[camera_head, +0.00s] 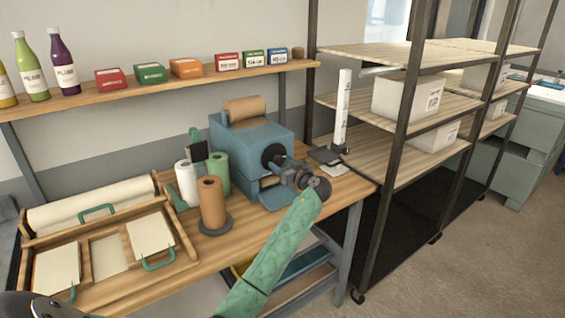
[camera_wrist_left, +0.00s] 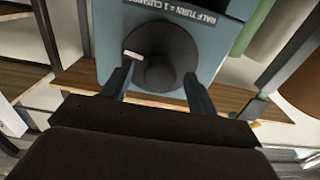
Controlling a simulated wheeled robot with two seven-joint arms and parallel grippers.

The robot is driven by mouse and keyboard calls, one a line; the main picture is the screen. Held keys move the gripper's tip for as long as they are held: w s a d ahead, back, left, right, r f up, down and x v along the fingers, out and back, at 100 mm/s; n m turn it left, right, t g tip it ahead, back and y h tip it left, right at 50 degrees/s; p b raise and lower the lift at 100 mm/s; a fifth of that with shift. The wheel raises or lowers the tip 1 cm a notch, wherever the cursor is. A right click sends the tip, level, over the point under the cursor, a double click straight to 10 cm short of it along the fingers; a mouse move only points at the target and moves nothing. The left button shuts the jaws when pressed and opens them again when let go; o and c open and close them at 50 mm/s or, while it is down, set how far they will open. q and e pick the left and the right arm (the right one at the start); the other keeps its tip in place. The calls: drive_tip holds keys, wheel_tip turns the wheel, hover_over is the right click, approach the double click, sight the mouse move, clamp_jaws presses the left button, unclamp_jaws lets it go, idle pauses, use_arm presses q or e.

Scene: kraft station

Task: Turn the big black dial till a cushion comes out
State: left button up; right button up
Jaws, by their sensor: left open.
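The big black dial (camera_head: 272,156) is on the front of a blue machine (camera_head: 232,142) on the workbench. In the left wrist view the dial (camera_wrist_left: 160,70) shows nearly face-on, with a pale mark at its upper left. A label (camera_wrist_left: 180,14) above it reads "HALF TURN = 1 CUSHION", partly cut off. My left gripper (camera_head: 287,172) is open just in front of the dial, one finger at each side of it. I cannot tell whether the fingers touch it. A blue ledge (camera_head: 274,200) juts out below the dial. No cushion is visible. My right gripper is out of view.
Brown (camera_head: 211,200), green (camera_head: 219,170) and white (camera_head: 186,182) rolls stand left of the machine. A wooden tray (camera_head: 110,267) with paper lies at the bench's left. A white upright device (camera_head: 342,112) stands right of the machine. Metal shelving (camera_head: 400,165) with white boxes is further right.

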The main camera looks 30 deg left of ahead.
use_arm(q)
drive_tip(key=shift+a, duration=0.15)
drive_tip(key=c, duration=1)
